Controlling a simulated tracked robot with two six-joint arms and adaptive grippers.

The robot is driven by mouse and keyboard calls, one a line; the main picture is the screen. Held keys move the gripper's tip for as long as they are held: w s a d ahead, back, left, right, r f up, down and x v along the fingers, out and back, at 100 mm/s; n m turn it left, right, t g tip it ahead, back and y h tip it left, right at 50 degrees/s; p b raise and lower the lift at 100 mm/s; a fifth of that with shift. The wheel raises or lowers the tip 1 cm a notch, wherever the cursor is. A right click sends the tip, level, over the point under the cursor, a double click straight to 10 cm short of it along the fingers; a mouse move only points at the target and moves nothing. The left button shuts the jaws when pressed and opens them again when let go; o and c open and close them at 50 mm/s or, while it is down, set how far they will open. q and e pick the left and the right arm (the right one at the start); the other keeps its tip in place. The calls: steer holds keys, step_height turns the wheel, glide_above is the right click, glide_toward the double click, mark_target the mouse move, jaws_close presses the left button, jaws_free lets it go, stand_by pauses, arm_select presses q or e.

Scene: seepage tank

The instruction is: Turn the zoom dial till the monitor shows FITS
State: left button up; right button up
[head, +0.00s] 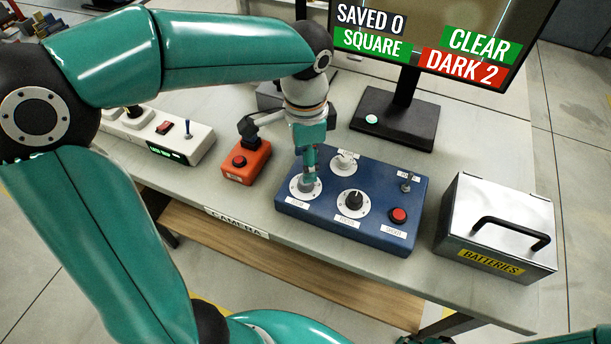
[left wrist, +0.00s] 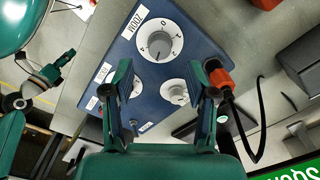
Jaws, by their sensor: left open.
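The blue control box (head: 326,221) stands on the table with several dials. The zoom dial (left wrist: 158,43) shows clearly in the left wrist view, a white disc with a dark knob beside the ZOOM label (left wrist: 138,19). My left gripper (head: 309,178) is over the front-left dial in the head view and partly hides it. In the left wrist view its jaws (left wrist: 163,92) are open with nothing between them. Contact with the knob cannot be told. The monitor (head: 440,42) reads SAVED 0, SQUARE, CLEAR and DARK 2; FITS is not visible. Parts of my right arm seem to show at the edges.
A second dial (head: 353,204), a third dial (head: 344,162) and a red button (head: 398,215) are on the box. An orange button box (head: 246,163) stands left of it. A metal battery case (head: 497,222) stands to the right.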

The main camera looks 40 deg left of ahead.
arm_select(q)
step_height(320, 180, down, 6)
steer(key=shift+r, duration=0.1)
steer(key=shift+c, duration=0.3)
